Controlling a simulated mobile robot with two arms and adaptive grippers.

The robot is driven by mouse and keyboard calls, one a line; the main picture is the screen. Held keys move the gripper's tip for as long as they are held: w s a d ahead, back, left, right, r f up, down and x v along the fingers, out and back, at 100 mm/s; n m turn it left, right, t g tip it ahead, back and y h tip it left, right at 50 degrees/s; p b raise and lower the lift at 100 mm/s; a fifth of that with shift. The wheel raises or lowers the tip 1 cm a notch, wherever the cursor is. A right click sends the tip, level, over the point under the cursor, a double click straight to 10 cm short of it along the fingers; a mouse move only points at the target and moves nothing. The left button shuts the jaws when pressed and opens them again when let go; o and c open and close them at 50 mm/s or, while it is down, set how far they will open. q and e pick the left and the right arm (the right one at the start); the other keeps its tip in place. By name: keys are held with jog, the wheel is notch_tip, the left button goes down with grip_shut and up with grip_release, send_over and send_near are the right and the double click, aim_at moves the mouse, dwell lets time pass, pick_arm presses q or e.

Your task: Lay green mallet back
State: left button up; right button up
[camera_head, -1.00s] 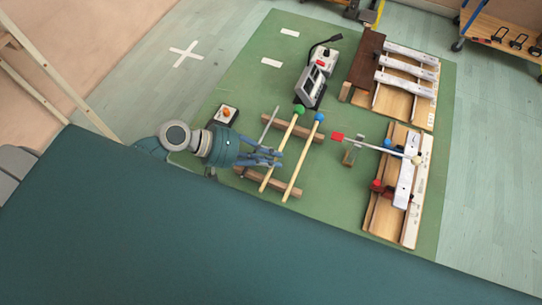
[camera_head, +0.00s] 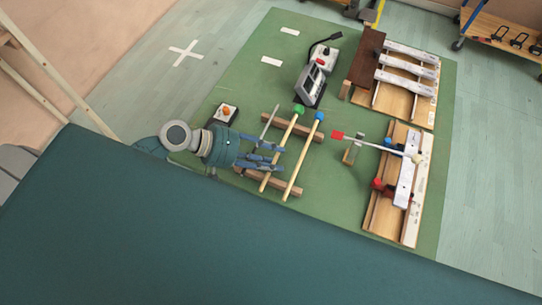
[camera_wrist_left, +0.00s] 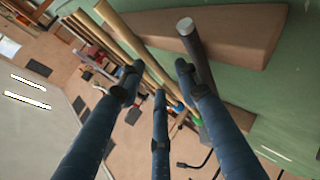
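The green mallet (camera_head: 283,143) has a pale wooden stick and a green head. It lies across two brown wooden rests, the far one (camera_head: 309,132) and the near one (camera_head: 286,186), beside the blue mallet (camera_head: 304,156). A grey rod (camera_head: 268,121) lies on its left. My left gripper (camera_head: 281,156) is open, with its fingers spread over the green mallet's stick. In the left wrist view the gripper (camera_wrist_left: 158,75) shows three separated fingers, with the green mallet's stick (camera_wrist_left: 130,39) beyond them. Whether any finger touches it is unclear. My right gripper is not in view.
To the right stand wooden frames with white bars (camera_head: 408,68) and a red-ended beater (camera_head: 375,145) on a small stand. A grey device (camera_head: 311,86) lies behind the mallets. An orange-button box (camera_head: 226,114) is near my left wrist. Open green mat lies behind.

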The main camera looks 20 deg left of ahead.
pick_arm(q)
jog(key=shift+f, duration=0.1)
jog(key=v, duration=1.2)
